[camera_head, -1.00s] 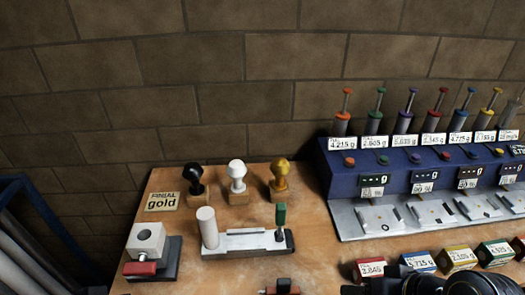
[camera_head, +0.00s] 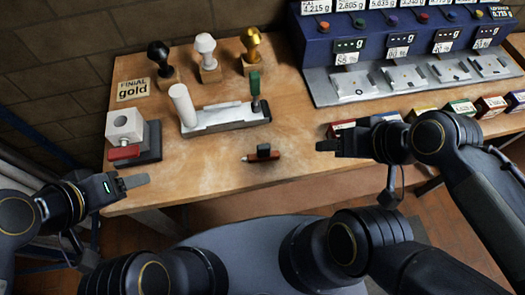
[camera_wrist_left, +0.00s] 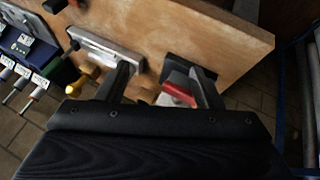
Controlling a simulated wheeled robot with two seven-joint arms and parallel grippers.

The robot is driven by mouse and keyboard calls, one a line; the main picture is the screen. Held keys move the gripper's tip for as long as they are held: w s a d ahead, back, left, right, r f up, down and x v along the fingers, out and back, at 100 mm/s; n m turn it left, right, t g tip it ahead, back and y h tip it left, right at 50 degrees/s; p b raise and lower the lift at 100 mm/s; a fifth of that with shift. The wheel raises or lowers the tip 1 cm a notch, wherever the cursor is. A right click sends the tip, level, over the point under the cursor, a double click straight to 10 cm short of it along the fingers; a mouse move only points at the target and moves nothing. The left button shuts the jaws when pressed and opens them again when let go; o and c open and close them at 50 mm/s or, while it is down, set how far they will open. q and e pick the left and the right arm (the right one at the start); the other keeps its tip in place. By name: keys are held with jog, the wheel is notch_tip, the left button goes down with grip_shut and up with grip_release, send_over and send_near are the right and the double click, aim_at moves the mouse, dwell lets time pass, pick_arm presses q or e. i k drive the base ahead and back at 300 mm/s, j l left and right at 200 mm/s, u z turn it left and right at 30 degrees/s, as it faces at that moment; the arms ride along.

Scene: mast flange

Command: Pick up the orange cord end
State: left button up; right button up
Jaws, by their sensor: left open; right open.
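A short orange-red piece (camera_head: 263,158), which looks like the orange cord end, lies near the table's front edge with a small dark block at its middle. I cannot make out any cord running from it. My left gripper (camera_head: 135,182) is open and empty off the table's front left corner, well left of the piece. In the left wrist view its two fingers (camera_wrist_left: 163,86) are spread. My right gripper (camera_head: 328,147) is open, to the right of the piece and apart from it, its fingers pointing left.
A grey clamp block with a red handle (camera_head: 124,153) stands at the left. A white fixture (camera_head: 222,118), three finials on wooden bases (camera_head: 254,69) and a "FINIAL gold" sign (camera_head: 133,89) are behind. A blue scale rack (camera_head: 340,45) and small labelled boxes (camera_head: 461,107) are at right.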

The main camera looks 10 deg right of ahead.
aim_at(264, 153)
jog(key=k, duration=0.6)
jog(key=l+u, duration=0.2)
jog(key=u, duration=1.8)
jog(key=k+l+u, duration=0.15)
jog(key=k+l, duration=0.25)
jog(key=l, duration=0.2)
jog(key=k+l+u, duration=0.1)
jog(key=k+l, duration=0.3)
jog(key=l, duration=0.15)
